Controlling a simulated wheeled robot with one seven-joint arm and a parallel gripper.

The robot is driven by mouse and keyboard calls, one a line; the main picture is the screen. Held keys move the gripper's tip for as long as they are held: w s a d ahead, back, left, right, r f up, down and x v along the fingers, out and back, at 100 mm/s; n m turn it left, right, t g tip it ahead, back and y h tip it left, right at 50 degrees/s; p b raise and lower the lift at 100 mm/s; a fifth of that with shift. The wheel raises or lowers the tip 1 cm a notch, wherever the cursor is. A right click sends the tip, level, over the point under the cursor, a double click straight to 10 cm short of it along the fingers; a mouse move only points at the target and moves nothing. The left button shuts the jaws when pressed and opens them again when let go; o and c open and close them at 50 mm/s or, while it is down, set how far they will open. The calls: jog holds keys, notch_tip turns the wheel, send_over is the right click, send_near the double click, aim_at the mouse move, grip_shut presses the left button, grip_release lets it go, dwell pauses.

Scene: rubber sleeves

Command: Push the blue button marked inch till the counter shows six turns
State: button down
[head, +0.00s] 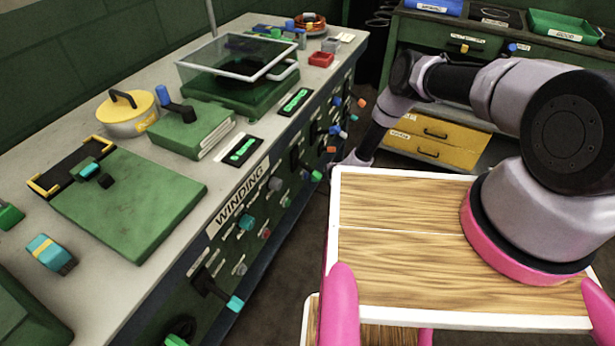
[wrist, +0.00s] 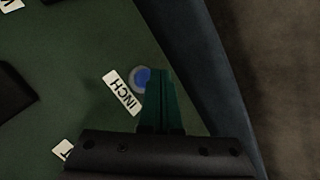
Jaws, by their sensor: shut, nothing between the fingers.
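In the wrist view, the blue button (wrist: 139,76) sits in a pale ring on the green panel. In the head view my gripper is not clearly seen; my arm bends down toward the front of the WINDING bench. Two small displays with green marks, one nearer (head: 241,150) and one farther (head: 295,102), are on the bench top, unreadable from here.
The WINDING bench front (head: 240,200) carries several knobs and levers that stick out. A green press with a clear cover (head: 237,58) stands on its top. A green cabinet with yellow drawers (head: 434,142) is at the back right. Dark floor shows right of the panel edge.

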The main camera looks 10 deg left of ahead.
jog(key=shift+a, duration=0.15)
dwell(0.3)
jog(key=shift+w+a, duration=0.15)
jog(key=shift+a, duration=0.1)
jog(key=shift+w+a, duration=0.1)
jog(key=shift+a, duration=0.25)
dwell(0.5)
jog(key=shift+d, duration=0.1)
jog(key=shift+s+d, duration=0.25)
jog(key=shift+d, duration=0.35)
jog(key=d, duration=0.1)
jog(key=s+d, duration=0.1)
jog(key=d, duration=0.2)
jog(key=shift+s+d, duration=0.4)
dwell(0.6)
